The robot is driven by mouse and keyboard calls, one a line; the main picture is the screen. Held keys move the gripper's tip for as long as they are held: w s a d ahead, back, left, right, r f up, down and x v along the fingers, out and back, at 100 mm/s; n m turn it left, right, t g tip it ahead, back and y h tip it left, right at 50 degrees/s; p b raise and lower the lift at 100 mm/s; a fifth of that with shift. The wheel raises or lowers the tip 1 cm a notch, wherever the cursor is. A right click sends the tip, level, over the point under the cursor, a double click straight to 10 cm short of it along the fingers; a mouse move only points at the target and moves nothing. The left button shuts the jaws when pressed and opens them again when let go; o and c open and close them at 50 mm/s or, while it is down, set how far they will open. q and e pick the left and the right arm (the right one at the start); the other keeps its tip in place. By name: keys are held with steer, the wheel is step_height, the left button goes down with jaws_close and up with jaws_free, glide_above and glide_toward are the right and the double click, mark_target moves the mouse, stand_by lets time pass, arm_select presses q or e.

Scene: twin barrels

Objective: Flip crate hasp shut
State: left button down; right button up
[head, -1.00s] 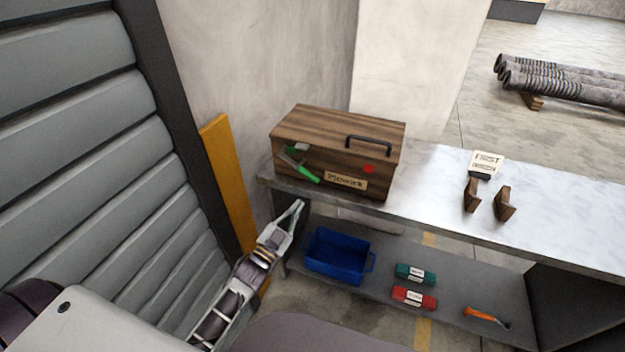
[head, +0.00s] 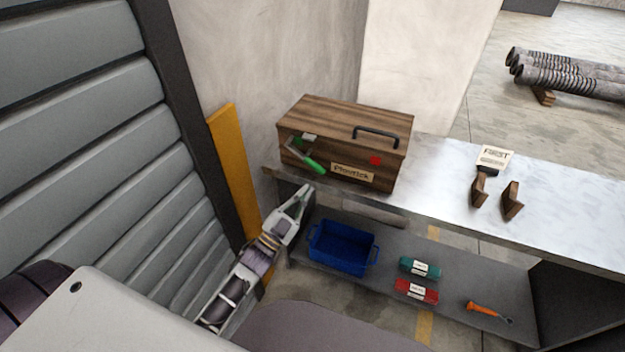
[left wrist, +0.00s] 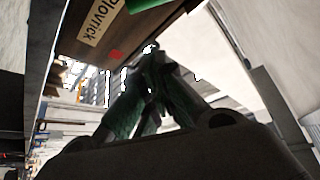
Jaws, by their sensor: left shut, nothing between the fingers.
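A brown wooden crate (head: 345,128) with a dark lid handle and a "Plovrick" label stands at the left end of the bench top. Its hasp (head: 305,156) is on the front face at the left; a green-tipped lever hangs out from it, slanting down to the right. In the left wrist view the crate's underside or front (left wrist: 125,32) shows at top, with the green hasp tip (left wrist: 140,5) at the edge. My left gripper (head: 304,191) is shut and empty, just below the crate's front left, apart from the hasp. It also shows in the left wrist view (left wrist: 152,62). My right gripper is not seen.
The metal bench top (head: 440,185) is clear right of the crate, up to a "FIRST" sign (head: 494,158) and wooden blocks (head: 511,200). A lower shelf holds a blue bin (head: 342,247), teal and red items and an orange-handled tool (head: 484,309). A yellow post (head: 234,170) stands left.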

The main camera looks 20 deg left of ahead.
arm_select(q)
steer(key=w, duration=0.1)
step_height(320, 180, up, 4)
steer(key=p, duration=0.1)
glide_above(319, 171)
steer(key=s+d, duration=0.3)
steer(key=shift+w+a+f, duration=0.25)
steer(key=shift+a+f, duration=0.35)
steer(key=shift+f, duration=0.15)
steer(key=shift+w+a+f, duration=0.25)
steer(key=shift+a+f, duration=0.3)
steer(key=shift+f, duration=0.2)
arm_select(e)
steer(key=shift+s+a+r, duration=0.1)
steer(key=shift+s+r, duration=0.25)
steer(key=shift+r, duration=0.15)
arm_select(q)
steer(key=shift+m, duration=0.3)
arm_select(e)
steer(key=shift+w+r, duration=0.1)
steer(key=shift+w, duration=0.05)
arm_select(q)
steer(key=shift+f+m+g+h+p, duration=0.15)
steer(key=shift+m+g+h+p, duration=0.25)
steer(key=shift+m, duration=0.3)
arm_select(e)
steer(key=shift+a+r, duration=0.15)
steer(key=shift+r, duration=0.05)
